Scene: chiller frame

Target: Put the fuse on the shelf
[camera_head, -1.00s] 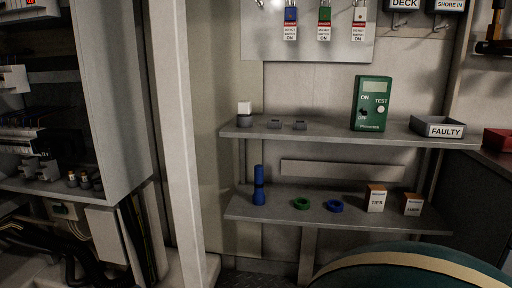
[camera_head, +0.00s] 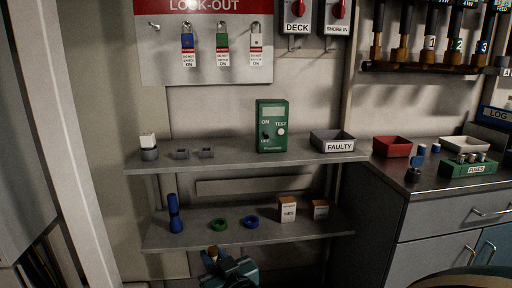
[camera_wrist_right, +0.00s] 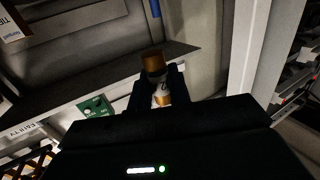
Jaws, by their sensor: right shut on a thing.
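My right gripper (camera_head: 228,267) is in the head view at the bottom, below the lower shelf's front edge. It is shut on a fuse (camera_head: 213,252) with a copper-brown end cap. In the right wrist view the fuse (camera_wrist_right: 155,65) stands out between the fingers (camera_wrist_right: 158,92), with a pale labelled middle and copper ends. The upper shelf (camera_head: 230,162) holds several items, with bare room near its front. The lower shelf (camera_head: 185,232) also has bare surface. Which shelf is meant cannot be told. My left gripper is not in view.
On the upper shelf are a white-topped grey holder (camera_head: 149,150), a green tester (camera_head: 272,126) and a FAULTY tray (camera_head: 338,146). The lower shelf holds a blue torch (camera_head: 174,214), two rings and two small boxes (camera_head: 287,210). A green FUSES block (camera_head: 468,167) stands on the right counter.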

